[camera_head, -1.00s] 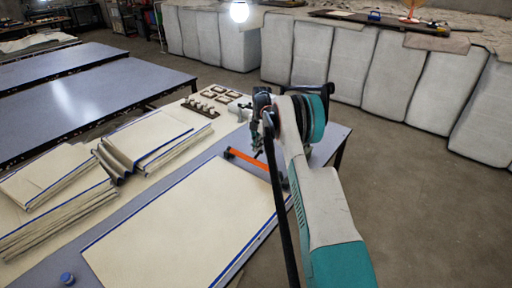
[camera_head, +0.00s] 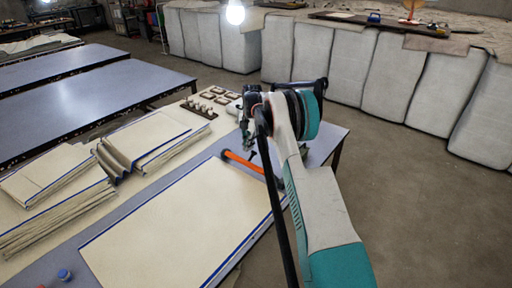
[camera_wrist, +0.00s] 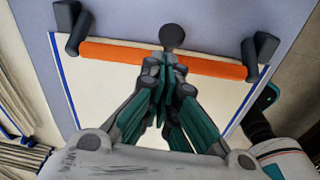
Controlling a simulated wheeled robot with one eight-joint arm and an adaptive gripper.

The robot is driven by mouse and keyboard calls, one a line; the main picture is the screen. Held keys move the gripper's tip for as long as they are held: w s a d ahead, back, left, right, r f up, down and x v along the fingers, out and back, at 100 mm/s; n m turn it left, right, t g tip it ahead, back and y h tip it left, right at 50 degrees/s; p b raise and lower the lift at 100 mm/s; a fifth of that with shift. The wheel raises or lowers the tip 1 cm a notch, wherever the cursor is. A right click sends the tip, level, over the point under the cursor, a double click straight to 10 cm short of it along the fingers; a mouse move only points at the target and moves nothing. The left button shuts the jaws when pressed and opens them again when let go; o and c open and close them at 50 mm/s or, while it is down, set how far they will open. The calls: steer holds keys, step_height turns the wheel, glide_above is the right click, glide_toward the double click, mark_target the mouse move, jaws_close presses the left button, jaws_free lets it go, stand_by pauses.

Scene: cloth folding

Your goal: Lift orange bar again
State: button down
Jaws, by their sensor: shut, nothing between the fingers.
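The orange bar (camera_head: 241,161) lies across the far end of the flat cream cloth (camera_head: 180,225) with blue edges, on the grey table. In the wrist view the orange bar (camera_wrist: 215,67) has dark end pieces at both ends and a dark round knob (camera_wrist: 172,37) at its middle. My gripper (camera_wrist: 165,62) is shut and empty, its fingertips over the middle of the bar, just below the knob in the picture. I cannot tell whether the tips touch the bar.
Folded cloth stacks (camera_head: 50,200) lie left of the flat cloth. A rack of small dark items (camera_head: 199,109) stands at the table's far end. A small blue-and-red cap (camera_head: 65,275) is at the front left. Bare grey table shows beyond the bar.

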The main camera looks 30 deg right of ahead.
steer(key=w+d+r+p, duration=0.1)
steer(key=d+r+p, duration=0.1)
steer(key=d+r, duration=0.3)
steer(key=shift+w+d+r, duration=0.2)
steer(key=shift+w+r, duration=0.15)
steer(key=shift+r, duration=0.45)
steer(key=shift+r, duration=0.1)
